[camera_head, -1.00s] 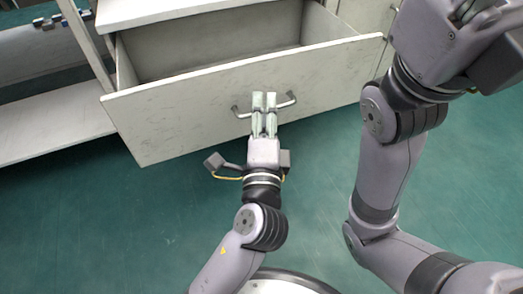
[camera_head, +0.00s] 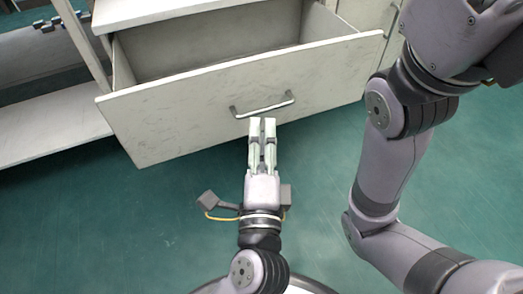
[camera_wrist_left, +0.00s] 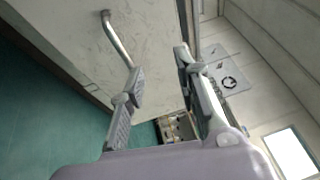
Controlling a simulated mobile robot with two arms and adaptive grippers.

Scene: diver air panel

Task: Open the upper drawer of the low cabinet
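The upper drawer (camera_head: 190,115) of the low cabinet (camera_head: 165,10) is pulled well out, and its empty-looking inside (camera_head: 210,45) shows in the head view. Its bar handle (camera_head: 263,108) is on the drawer front. My left gripper (camera_head: 262,122) is just in front of and below the handle, pointing at the drawer front. In the left wrist view its fingers (camera_wrist_left: 160,60) are apart with nothing between them. The handle (camera_wrist_left: 118,42) shows there beyond the left finger, partly hidden by it. My right arm reaches up at the right; its gripper is out of the picture.
An open shelf (camera_head: 50,125) stands left of the cabinet, with an upright post (camera_head: 82,45) beside it. Another cabinet front (camera_head: 368,15) is at the right. The green floor (camera_head: 160,210) before the drawer is clear.

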